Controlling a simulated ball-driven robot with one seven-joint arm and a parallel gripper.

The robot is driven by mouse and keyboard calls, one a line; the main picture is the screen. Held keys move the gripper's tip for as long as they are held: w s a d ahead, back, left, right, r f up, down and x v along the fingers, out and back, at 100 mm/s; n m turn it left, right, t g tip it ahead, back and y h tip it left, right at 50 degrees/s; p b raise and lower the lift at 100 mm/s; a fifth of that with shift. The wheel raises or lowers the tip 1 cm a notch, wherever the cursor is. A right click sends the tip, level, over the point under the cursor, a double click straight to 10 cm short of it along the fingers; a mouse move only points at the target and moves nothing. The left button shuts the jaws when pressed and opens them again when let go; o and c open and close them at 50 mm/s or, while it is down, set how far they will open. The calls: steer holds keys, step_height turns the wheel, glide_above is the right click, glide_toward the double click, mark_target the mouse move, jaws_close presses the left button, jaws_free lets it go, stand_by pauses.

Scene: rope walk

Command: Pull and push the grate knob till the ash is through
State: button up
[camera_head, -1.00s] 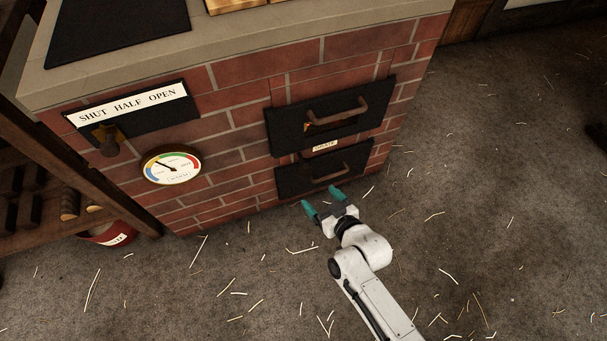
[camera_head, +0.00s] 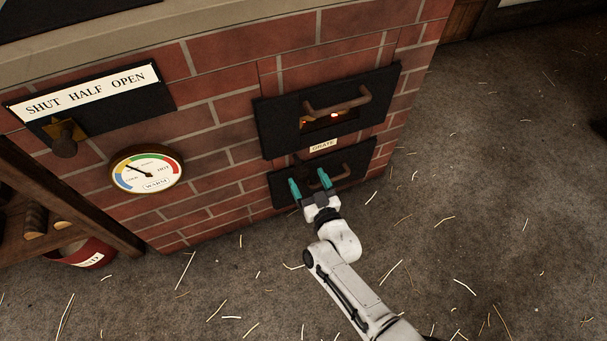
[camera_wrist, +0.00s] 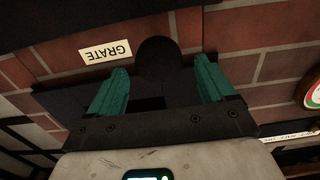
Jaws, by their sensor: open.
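The GRATE label (camera_head: 323,146) sits on the brick front between two black iron doors. In the wrist view the same label (camera_wrist: 105,52) appears upside down. A dark rounded shape (camera_wrist: 157,58), which looks like the grate knob, is between my teal fingertips there. My gripper (camera_head: 310,181) is open, its fingers pointing at the stove front just below the label. I cannot tell whether the fingers touch the knob, and it is not distinct in the head view. No ash can be made out.
The upper door (camera_head: 277,125) has a bar handle and a glowing slot. The lower door (camera_head: 285,194) with its handle is partly behind my gripper. A round gauge (camera_head: 147,170) and a SHUT HALF OPEN plate (camera_head: 160,96) are at left. A wooden rack (camera_head: 90,212) and red bucket stand left; straw-strewn floor is open at right.

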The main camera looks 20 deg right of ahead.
mark_target(305, 175)
steer(key=shift+w+b, duration=0.55)
steer(key=shift+w, duration=1.3)
steer(key=shift+c, duration=0.3)
